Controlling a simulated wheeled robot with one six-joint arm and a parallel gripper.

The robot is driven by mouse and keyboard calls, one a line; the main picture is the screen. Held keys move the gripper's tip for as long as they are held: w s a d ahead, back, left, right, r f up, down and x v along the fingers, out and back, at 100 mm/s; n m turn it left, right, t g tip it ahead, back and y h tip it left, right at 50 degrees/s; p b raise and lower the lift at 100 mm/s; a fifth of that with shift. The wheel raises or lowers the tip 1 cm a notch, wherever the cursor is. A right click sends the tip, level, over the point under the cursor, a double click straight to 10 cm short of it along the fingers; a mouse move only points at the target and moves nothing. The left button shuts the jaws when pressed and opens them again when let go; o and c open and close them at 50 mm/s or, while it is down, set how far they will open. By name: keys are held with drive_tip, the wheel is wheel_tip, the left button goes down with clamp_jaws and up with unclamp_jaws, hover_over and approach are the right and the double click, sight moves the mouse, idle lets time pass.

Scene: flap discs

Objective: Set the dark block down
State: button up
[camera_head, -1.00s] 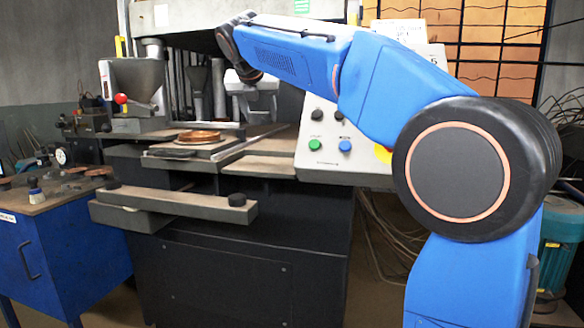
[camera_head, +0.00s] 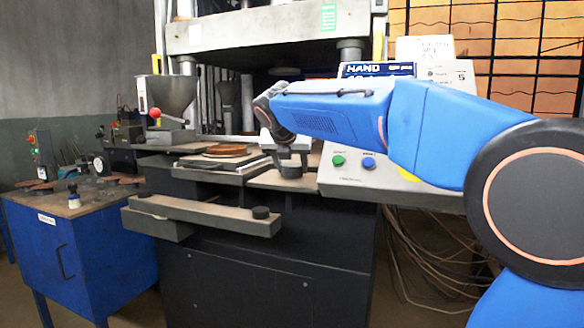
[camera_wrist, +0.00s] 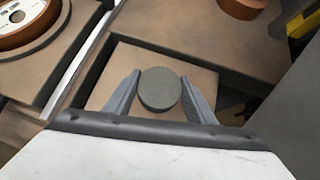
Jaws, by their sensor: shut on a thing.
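The dark block (camera_wrist: 160,90) is a short grey-black cylinder with a round top, upright between my gripper's two fingers in the wrist view. My gripper (camera_head: 290,153) is shut on it, with one finger on each side. In the head view the dark block (camera_head: 291,171) shows below the gripper, at the brown plate (camera_head: 272,181) of the press, left of the control panel. The plate also lies under the block in the wrist view (camera_wrist: 125,60). I cannot tell whether the block's underside touches the plate.
A copper-brown disc (camera_head: 226,150) lies on a square plate left of the gripper. The control panel (camera_head: 385,178), with green and blue buttons, stands close on the right. A grey bar (camera_head: 205,214) runs across the front. A blue cabinet (camera_head: 85,255) stands at left.

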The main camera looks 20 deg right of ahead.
drive_tip(key=shift+f, duration=0.25)
drive_tip(key=o, duration=1.2)
drive_tip(key=shift+o, duration=0.2)
drive_tip(key=shift+r, duration=0.1)
drive_tip(key=shift+s+a+r, duration=0.1)
drive_tip(key=shift+r, duration=0.1)
drive_tip(key=v, duration=1.1)
drive_tip(key=shift+s+r, duration=0.25)
drive_tip(key=shift+s+a, duration=0.1)
drive_tip(key=shift+a, duration=0.05)
